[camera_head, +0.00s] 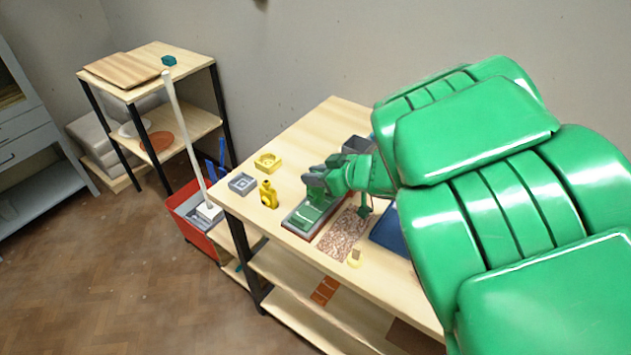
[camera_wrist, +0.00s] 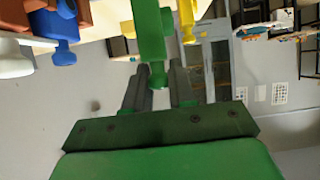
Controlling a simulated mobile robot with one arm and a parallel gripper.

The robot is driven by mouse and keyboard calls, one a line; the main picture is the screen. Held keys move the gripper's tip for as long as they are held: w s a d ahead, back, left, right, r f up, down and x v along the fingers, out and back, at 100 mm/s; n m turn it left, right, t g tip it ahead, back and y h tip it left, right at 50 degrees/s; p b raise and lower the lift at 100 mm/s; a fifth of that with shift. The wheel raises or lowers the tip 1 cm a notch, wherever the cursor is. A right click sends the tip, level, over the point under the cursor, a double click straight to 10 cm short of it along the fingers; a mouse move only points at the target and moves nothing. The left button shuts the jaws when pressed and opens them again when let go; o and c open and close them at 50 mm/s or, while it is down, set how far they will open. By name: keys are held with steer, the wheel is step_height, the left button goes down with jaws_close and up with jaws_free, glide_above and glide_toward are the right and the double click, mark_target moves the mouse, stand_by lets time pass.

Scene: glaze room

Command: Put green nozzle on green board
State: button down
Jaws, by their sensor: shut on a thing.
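My gripper (camera_head: 314,180) is over the near left part of the wooden table, just above the green board (camera_head: 300,218). It is shut on the green nozzle (camera_wrist: 152,40), which stands out between the two grey fingers in the wrist view. In the head view the nozzle is hard to tell apart from the green board below it, and the fingers cover part of it. I cannot tell whether the nozzle touches the board. The board has a grey and red edge and lies flat on the table (camera_head: 290,150).
A yellow bottle-like piece (camera_head: 268,194), a grey square tray (camera_head: 242,183) and a yellow square block (camera_head: 268,161) lie left of the board. A speckled reddish mat (camera_head: 342,234) and a blue tray (camera_head: 388,232) lie right. A red bin (camera_head: 190,220) stands beside the table.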

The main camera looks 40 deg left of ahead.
steer(key=shift+f, duration=1.05)
steer(key=shift+f, duration=0.15)
steer(key=c, duration=0.9)
jaws_free()
steer(key=shift+c, duration=0.2)
steer(key=v, duration=1.2)
